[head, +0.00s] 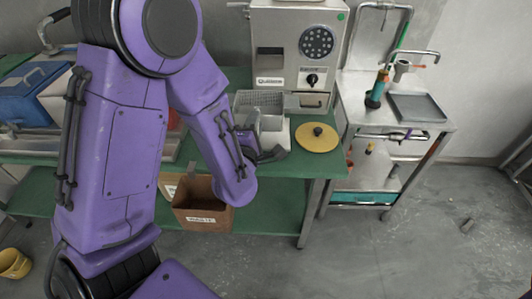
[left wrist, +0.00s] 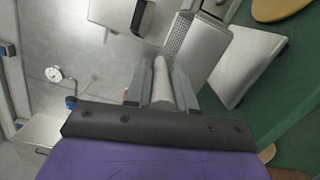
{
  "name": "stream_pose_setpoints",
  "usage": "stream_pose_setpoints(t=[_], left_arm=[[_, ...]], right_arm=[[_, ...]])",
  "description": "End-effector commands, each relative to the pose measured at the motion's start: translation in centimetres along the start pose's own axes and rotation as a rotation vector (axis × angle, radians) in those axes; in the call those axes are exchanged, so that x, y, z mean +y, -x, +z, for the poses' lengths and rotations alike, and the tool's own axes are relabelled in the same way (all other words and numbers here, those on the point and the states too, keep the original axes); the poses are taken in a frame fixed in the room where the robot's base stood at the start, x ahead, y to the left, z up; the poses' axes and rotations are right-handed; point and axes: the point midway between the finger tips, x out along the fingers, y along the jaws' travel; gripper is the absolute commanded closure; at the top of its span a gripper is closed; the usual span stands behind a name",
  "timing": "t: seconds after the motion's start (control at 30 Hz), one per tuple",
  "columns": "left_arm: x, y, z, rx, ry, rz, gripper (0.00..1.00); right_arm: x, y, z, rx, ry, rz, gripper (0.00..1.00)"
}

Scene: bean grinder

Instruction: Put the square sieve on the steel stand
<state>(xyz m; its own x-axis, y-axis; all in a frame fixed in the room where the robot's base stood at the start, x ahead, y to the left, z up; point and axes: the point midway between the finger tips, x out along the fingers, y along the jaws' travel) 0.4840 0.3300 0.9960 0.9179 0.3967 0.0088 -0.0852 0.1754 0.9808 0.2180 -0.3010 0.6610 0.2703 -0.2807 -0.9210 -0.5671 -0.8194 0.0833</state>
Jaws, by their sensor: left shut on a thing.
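The square sieve (head: 258,97), a grey perforated basket, is at the front of the steel grinder in the head view. Its perforated wall also shows in the left wrist view (left wrist: 179,34). My left gripper (head: 268,153) is in front of it, partly hidden by my purple forearm. In the left wrist view my left gripper (left wrist: 160,85) is shut around a pale round bar, seemingly the sieve's handle. Whether the sieve touches what is below it I cannot tell. The steel stand (head: 361,119) is to the right of the green table. My right gripper is not in view.
The steel grinder (head: 288,62) stands at the back of the green table (head: 297,166). A yellow disc lid (head: 317,140) lies right of the gripper. A grey tray (head: 417,107) and a teal tool (head: 376,91) take up part of the stand. A cardboard box (head: 204,214) is below.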

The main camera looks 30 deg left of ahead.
Motion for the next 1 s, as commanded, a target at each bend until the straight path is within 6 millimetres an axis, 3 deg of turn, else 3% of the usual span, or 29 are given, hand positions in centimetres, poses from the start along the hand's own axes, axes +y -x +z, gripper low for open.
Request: stream_pose_setpoints(t=[0.03, 0.07, 0.13, 0.4, 0.6, 0.97, 1.0], left_arm=[[-1.2, -0.3, -0.1, 0.000, 0.004, 0.005, 1.00], [-1.4, -0.4, 0.0, 0.000, 0.005, 0.006, 1.00], [-1.8, -1.2, 0.6, -0.002, -0.002, -0.001, 1.00], [-4.9, -3.1, 1.4, 0.000, -0.001, 0.000, 1.00], [-7.6, -3.0, 0.8, -0.001, -0.001, 0.000, 1.00], [-8.2, -3.0, 0.7, -0.001, 0.001, 0.002, 1.00], [-8.1, -3.0, 0.7, -0.001, 0.001, 0.000, 0.67]], right_arm=[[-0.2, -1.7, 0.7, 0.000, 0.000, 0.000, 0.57], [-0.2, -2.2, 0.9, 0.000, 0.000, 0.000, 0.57], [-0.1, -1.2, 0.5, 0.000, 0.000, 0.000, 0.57], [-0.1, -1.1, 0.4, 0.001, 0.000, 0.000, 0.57], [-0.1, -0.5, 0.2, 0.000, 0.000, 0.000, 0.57], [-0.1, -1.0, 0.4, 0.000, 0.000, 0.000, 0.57], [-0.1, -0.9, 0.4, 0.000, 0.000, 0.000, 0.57]])
